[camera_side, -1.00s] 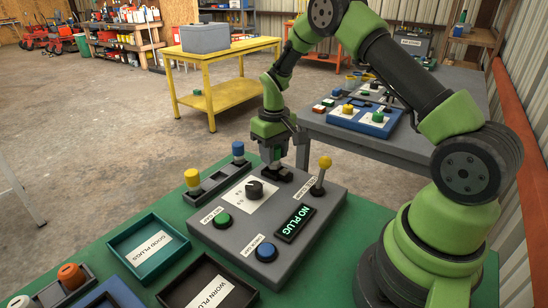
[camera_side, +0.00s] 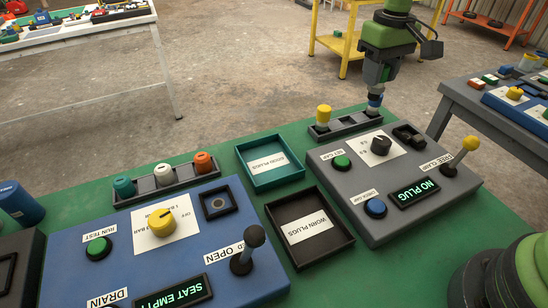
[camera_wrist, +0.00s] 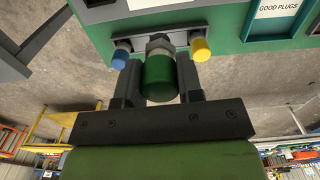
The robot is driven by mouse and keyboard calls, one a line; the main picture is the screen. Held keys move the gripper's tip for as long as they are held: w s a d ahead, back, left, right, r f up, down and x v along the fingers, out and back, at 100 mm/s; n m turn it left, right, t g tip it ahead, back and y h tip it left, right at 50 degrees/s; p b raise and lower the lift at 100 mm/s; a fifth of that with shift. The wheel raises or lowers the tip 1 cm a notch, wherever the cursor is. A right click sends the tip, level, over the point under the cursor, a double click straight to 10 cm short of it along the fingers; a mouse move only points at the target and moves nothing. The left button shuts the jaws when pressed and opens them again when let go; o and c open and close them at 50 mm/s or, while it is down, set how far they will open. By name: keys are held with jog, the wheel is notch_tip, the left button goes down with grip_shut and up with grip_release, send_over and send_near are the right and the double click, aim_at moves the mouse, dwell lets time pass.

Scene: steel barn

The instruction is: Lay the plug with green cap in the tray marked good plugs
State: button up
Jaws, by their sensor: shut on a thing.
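My gripper (camera_side: 376,88) points down over the right end of the grey plug rack (camera_side: 345,128). In the wrist view my gripper (camera_wrist: 160,82) is shut on the plug with green cap (camera_wrist: 160,76), with its metal hex part showing beyond the cap. In the side view the fingers largely hide this plug. The teal tray marked good plugs (camera_side: 283,183) is empty and lies left of the grey gauge box; part of it shows at the upper right of the wrist view (camera_wrist: 262,33).
A yellow-capped plug (camera_side: 323,115) and a blue-capped plug (camera_wrist: 121,57) stand in the rack. The black worn plugs tray (camera_side: 326,258) is empty. The grey gauge box (camera_side: 385,225) reads NO PLUG; its yellow-knobbed lever (camera_side: 470,144) sticks up. A blue test box (camera_side: 130,262) stands left.

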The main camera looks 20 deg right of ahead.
jog(key=w+a+f+n, duration=0.1)
jog(key=w+a+n, duration=0.15)
jog(key=a, duration=0.75)
jog(key=n, duration=0.4)
send_over(274, 173)
notch_tip(274, 173, down, 7)
jog(key=shift+m, duration=0.25)
jog(key=shift+f, duration=2.05)
jog(key=shift+f, duration=0.1)
jog(key=o, duration=0.9)
